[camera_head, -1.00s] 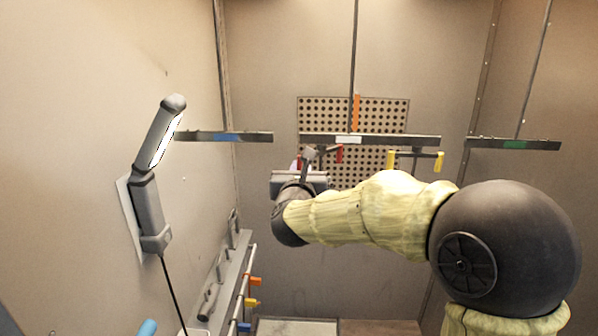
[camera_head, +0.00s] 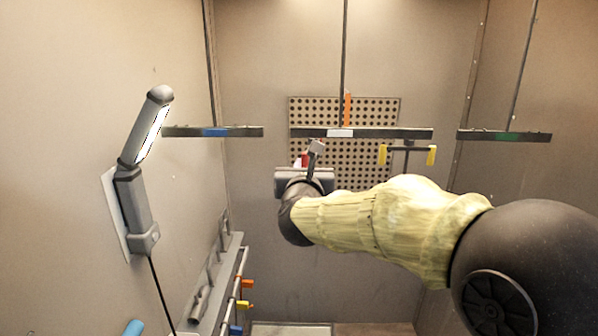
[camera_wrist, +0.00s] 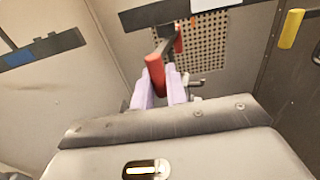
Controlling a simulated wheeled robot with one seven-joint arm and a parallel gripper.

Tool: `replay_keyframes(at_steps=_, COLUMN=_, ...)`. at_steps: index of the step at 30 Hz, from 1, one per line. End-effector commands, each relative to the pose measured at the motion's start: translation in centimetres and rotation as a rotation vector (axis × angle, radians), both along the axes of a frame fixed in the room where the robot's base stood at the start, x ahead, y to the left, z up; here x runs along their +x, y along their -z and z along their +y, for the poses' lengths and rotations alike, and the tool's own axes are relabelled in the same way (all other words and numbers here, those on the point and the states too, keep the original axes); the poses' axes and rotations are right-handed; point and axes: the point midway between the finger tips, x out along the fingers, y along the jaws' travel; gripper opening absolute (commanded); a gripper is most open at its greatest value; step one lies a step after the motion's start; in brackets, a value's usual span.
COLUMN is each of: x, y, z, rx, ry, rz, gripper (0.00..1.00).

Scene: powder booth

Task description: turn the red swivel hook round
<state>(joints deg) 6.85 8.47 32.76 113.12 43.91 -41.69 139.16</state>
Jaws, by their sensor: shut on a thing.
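The red swivel hook (camera_wrist: 155,73) shows in the wrist view as a dark crossbar with a red end near me and another red end (camera_wrist: 178,40) farther off. My gripper (camera_wrist: 160,93) has its pale lilac fingers on either side of the near red end and is shut on it. In the head view only a small red part of the hook (camera_head: 304,158) shows, below the middle rail; my gripper and wrist hide the rest. The crossbar points roughly away from my gripper in the wrist view.
A yellow-ended hook (camera_head: 407,150) hangs close to the right under the middle rail (camera_head: 385,133). Rails with blue (camera_head: 215,132) and green (camera_head: 508,136) labels hang at either side. A perforated panel (camera_head: 360,170) is behind. A lamp (camera_head: 140,180) is on the left wall.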

Motion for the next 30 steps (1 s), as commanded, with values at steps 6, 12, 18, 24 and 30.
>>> replay_keyframes(at_steps=6, x=-0.3, y=0.1, z=-0.7, rx=0.0, ry=0.0, rz=0.001, gripper=0.09)
replay_keyframes(at_steps=12, x=-0.3, y=0.1, z=-0.7, rx=0.0, ry=0.0, rz=0.001, gripper=0.09)
replay_keyframes(at_steps=18, x=-0.3, y=0.4, z=-1.9, rx=-0.001, ry=0.001, rz=-0.002, gripper=0.08)
replay_keyframes(at_steps=24, x=-0.4, y=0.1, z=-2.6, rx=0.001, ry=0.0, rz=0.0, gripper=0.09)
replay_keyframes(at_steps=30, x=-0.3, y=0.0, z=-2.6, rx=0.0, ry=0.0, rz=0.0, gripper=0.09)
